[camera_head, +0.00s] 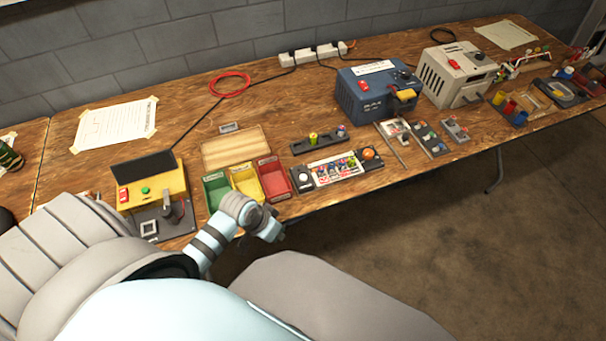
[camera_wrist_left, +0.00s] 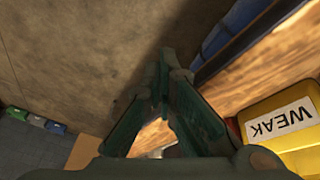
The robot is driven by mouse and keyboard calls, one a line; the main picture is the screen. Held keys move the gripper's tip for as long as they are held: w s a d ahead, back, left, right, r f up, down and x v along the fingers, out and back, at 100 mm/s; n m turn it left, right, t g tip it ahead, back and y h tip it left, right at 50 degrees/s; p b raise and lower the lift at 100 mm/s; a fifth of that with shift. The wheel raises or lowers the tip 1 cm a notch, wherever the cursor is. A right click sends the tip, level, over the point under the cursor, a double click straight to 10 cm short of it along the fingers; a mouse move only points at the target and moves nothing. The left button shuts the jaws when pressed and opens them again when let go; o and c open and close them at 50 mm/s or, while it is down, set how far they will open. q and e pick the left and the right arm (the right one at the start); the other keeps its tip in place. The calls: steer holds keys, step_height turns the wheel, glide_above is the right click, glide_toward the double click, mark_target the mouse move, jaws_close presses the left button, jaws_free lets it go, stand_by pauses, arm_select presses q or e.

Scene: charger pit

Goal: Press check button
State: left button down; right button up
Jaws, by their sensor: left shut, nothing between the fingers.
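A yellow tester box (camera_head: 152,186) with a dark tilted panel stands at the left of the bench. It has a green button (camera_head: 145,190) and a red switch (camera_head: 124,195). I cannot read which button is marked check. My left gripper (camera_head: 274,234) is at the bench's front edge, in front of the bins and right of the yellow tester. In the left wrist view its dark fingers (camera_wrist_left: 166,62) are shut and empty, beside the yellow bin labelled WEAK (camera_wrist_left: 280,125).
Green (camera_head: 215,187), yellow (camera_head: 244,180) and red (camera_head: 273,180) bins stand in a row behind my left gripper. A blue charger (camera_head: 360,100) and a beige unit (camera_head: 445,82) stand farther right. A paper sheet (camera_head: 118,125) lies at the left.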

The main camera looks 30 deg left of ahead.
arm_select(q)
step_height(320, 180, up, 4)
steer(key=w, duration=0.2)
step_height(320, 180, up, 13)
steer(key=m+t+h, duration=0.1)
steer(key=t+h, duration=0.1)
steer(key=h, duration=0.4)
glide_above(303, 178)
steer(key=w, duration=0.1)
steer(key=shift+a, duration=0.4)
steer(key=shift+f, duration=0.1)
step_height(303, 178, down, 8)
steer(key=b, duration=0.7)
steer(key=shift+b, duration=0.3)
steer(key=shift+f, duration=0.3)
steer(key=shift+f, duration=0.1)
steer(key=shift+f+b, duration=0.3)
steer(key=shift+b, duration=0.05)
